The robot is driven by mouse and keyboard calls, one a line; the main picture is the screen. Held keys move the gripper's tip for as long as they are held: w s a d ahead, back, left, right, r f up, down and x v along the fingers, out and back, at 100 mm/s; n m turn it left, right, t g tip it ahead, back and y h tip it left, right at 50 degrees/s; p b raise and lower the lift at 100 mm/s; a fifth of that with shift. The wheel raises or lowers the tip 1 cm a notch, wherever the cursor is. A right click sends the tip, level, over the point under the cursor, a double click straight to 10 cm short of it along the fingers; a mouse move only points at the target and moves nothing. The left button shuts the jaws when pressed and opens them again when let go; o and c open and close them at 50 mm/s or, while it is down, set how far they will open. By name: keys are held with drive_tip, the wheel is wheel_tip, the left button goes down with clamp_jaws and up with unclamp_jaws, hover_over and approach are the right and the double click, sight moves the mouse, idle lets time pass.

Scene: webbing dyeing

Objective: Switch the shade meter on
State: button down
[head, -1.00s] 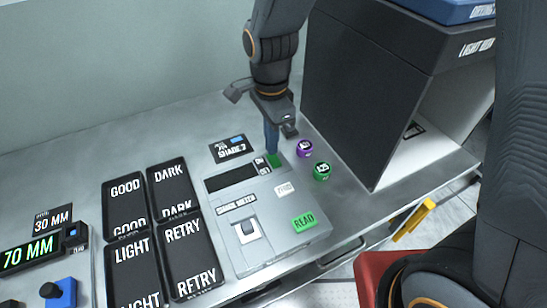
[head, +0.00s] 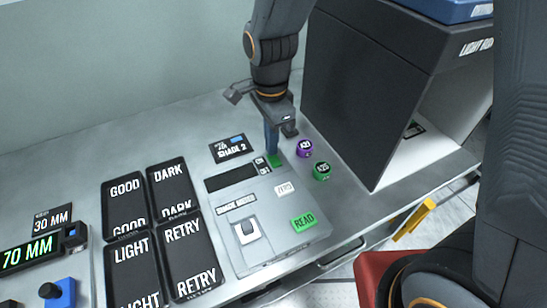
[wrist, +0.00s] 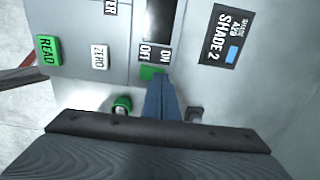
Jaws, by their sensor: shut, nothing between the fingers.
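The shade meter (head: 262,232) is a grey box on the metal bench in the head view, with a dark blank display (head: 231,177), a white ZERO button (head: 285,188) and a green READ button (head: 303,222). Its green switch (head: 277,160) sits by the ON and OFF labels; it also shows in the wrist view (wrist: 150,72). My gripper (head: 271,152) is shut and empty, pointing down, with its blue fingertips at the switch. In the wrist view the fingertips (wrist: 160,80) overlap the switch's edge; I cannot tell whether they press it.
A purple-topped puck (head: 305,148) and a green-topped puck (head: 321,171) stand just right of the meter. A SHADE 2 card (head: 231,148) lies behind it. Black labelled trays (head: 124,205) are at left. The dark light box (head: 365,95) stands at right.

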drive_tip(key=shift+f, duration=0.6)
drive_tip(key=shift+r, duration=0.1)
idle(0.3)
wheel_tip(320, 180, up, 7)
drive_tip(key=p, duration=0.6)
idle(0.7)
